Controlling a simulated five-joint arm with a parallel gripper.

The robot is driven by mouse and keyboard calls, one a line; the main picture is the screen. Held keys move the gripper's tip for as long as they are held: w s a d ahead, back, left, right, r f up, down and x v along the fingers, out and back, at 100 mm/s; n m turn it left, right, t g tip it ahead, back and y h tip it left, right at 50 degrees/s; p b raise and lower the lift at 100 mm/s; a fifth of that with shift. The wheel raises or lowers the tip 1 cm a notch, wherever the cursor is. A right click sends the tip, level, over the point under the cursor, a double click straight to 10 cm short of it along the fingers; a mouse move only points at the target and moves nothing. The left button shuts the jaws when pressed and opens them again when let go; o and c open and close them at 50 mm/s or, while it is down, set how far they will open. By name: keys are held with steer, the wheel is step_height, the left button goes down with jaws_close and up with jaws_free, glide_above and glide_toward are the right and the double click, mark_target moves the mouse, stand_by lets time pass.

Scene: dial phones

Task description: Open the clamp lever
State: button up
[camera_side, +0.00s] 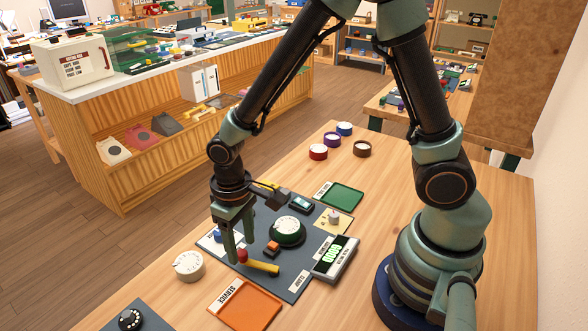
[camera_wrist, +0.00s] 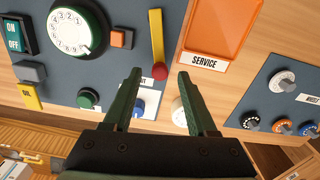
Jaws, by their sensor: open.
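The clamp lever appears to be the yellow bar (camera_side: 264,268) with a red ball knob (camera_side: 242,255) at its end, on the front part of the grey panel. In the wrist view the yellow bar (camera_wrist: 157,38) runs down to the red knob (camera_wrist: 160,72). My gripper (camera_side: 238,252) is open and points down at the knob end. In the wrist view the knob shows between the fingertips of my gripper (camera_wrist: 160,73), with a gap on each side. I cannot tell whether the tips reach the knob's height.
Several round coloured pieces stand farther back.

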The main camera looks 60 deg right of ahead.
steer(key=shift+f, duration=1)
jaws_close()
steer(key=shift+r, duration=0.1)
stand_by(0.7)
